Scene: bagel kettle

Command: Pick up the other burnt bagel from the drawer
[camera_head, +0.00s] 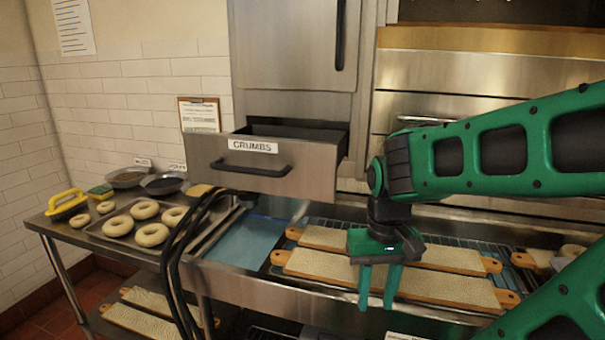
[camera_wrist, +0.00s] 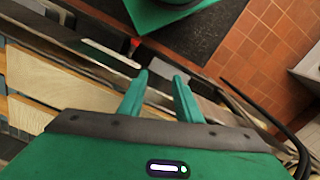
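The steel drawer (camera_head: 262,166) labelled CRUMBS is pulled open below the tall steel cabinet. Its inside is dark, and I cannot make out a burnt bagel in it. My gripper (camera_head: 376,302) hangs pointing down in front of the boards on the counter, to the right of and lower than the drawer. In the wrist view my gripper (camera_wrist: 160,77) has its two green fingers apart with nothing between them. The drawer is not recognisable in the wrist view.
Pale bagels (camera_head: 152,235) lie on a tray at the left, near two bowls (camera_head: 163,184) and a yellow-handled tool (camera_head: 66,204). Long boards (camera_head: 393,279) cover the counter's right part. Black hoses (camera_head: 181,260) cross before the counter. Tiled floor (camera_wrist: 262,45) shows below.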

